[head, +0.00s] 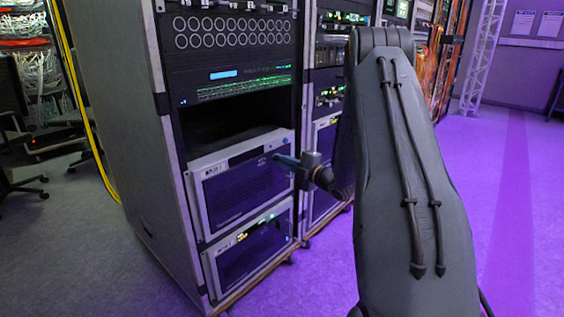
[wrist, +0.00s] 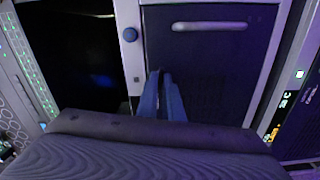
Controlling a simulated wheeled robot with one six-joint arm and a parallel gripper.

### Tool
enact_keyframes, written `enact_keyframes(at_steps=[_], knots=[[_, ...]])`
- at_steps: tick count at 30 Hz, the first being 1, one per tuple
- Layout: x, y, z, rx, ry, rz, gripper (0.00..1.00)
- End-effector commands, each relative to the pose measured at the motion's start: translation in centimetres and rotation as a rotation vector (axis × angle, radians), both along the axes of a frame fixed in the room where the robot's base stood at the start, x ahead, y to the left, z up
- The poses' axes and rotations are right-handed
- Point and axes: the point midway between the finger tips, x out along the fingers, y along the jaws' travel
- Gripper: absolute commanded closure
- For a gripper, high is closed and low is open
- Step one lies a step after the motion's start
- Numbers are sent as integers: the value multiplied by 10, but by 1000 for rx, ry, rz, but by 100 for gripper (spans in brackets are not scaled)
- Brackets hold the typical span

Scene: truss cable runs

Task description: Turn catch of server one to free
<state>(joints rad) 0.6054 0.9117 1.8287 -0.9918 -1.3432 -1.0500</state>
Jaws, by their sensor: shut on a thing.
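Server one (head: 246,187) is the upper of two similar pale-framed units low in the rack, with a dark front panel. Its front shows close up in the wrist view (wrist: 215,70), with a pale bar handle. My gripper (head: 285,160) is at its upper right part in the head view. In the wrist view, my blue fingers (wrist: 161,78) are close together, shut on the catch by the panel's edge. The fingers hide the catch, so its turn position cannot be told. A round blue knob (wrist: 130,34) sits apart from the fingertips on the pale frame.
A similar unit (head: 250,247) sits below server one, and a dark empty bay (head: 232,135) is above it. A second rack (head: 322,130) stands to the right. A yellow cable (head: 75,90) hangs left of the rack. Open floor lies at right.

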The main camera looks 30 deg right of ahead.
Motion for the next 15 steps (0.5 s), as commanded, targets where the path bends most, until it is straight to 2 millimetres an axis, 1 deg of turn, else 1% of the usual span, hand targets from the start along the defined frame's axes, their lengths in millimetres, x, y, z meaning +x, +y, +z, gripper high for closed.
enact_keyframes(at_steps=[6,15], knots=[[0,0,-1,-113,-41,1,100],[0,0,-1,-184,-67,1,100]])
